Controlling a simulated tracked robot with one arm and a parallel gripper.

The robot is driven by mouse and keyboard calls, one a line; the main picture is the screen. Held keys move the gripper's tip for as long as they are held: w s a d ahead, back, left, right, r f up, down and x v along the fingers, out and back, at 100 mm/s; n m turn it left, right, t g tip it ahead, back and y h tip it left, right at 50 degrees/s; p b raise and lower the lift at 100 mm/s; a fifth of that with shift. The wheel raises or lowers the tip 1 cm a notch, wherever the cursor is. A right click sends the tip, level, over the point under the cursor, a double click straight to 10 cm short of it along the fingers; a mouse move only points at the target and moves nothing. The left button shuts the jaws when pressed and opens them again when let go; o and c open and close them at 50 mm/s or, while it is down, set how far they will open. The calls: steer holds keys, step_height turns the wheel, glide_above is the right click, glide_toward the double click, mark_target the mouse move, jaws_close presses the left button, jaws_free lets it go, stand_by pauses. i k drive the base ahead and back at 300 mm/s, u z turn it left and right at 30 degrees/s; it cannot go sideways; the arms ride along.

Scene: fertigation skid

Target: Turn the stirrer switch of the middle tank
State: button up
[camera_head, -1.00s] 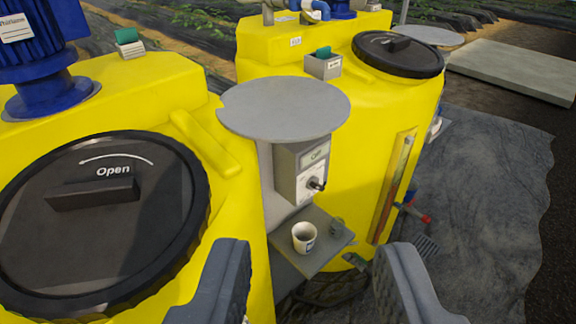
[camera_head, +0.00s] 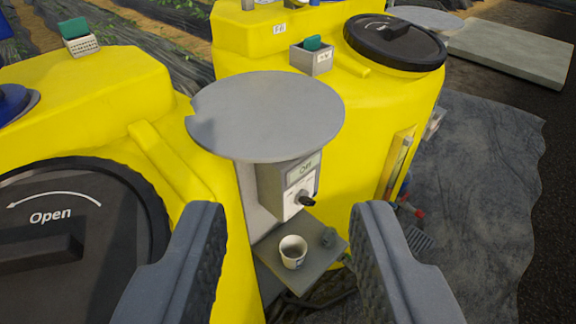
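The box sits under a round grey disc (camera_head: 266,115), between two yellow tanks, the near-left tank (camera_head: 95,90) and the farther tank (camera_head: 345,120). Which one is the middle tank I cannot tell. My gripper (camera_head: 288,232) is open and empty, its two dark fingers wide apart. In the picture the knob lies between the fingers, farther away and not touched.
A black "Open" lid (camera_head: 75,225) is at left, another lid (camera_head: 395,45) at upper right.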

mark_target(301, 198)
steer(key=z, duration=0.05)
steer(key=k, duration=1.3)
steer(key=z, duration=0.5)
steer(key=i, duration=0.7)
steer(key=z, duration=0.45)
steer(key=i, duration=1)
steer(key=u, duration=0.25)
